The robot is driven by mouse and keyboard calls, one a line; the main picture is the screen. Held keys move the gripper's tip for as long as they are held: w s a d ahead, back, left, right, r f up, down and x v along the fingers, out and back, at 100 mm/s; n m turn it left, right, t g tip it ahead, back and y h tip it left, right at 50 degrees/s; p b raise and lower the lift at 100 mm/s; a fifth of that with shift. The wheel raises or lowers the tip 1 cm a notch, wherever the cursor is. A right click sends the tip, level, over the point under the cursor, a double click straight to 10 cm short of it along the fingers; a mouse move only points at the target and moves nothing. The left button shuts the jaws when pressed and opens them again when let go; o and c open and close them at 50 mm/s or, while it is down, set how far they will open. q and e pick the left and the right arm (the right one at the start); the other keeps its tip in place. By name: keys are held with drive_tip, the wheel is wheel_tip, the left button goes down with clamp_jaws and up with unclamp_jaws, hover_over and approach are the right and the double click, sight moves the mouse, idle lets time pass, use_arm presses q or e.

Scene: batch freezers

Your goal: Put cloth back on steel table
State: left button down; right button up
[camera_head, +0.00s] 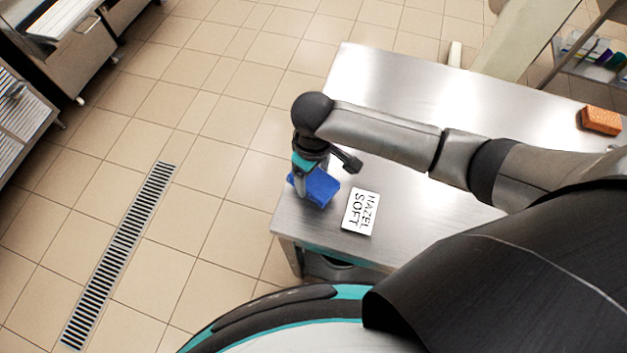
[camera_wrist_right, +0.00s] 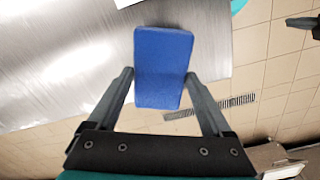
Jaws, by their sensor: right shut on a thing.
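The blue cloth (camera_head: 321,187), a folded flat block, is at the near left corner of the steel table (camera_head: 385,85). It also shows in the right wrist view (camera_wrist_right: 163,68), between the two fingers. My right gripper (camera_head: 305,185) is shut on the cloth, pointing down; it also shows in the right wrist view (camera_wrist_right: 160,85). In the wrist view the cloth overlaps the table's edge. I cannot tell whether the cloth touches the tabletop. My left gripper is not clearly in view.
A white sign reading "HAZEL SOFT" (camera_head: 361,211) lies on the table just right of the cloth. An orange sponge-like block (camera_head: 601,120) is at the table's far right. A floor drain (camera_head: 120,255) runs across the tiles at left. The table's middle far part is bare.

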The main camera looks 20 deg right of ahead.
sight(313, 179)
drive_tip(key=shift+f, duration=1.75)
drive_tip(key=o, duration=1)
wheel_tip(313, 179, up, 12)
drive_tip(key=shift+r+p, duration=0.1)
drive_tip(key=shift+p, duration=0.55)
drive_tip(key=shift+s, duration=0.15)
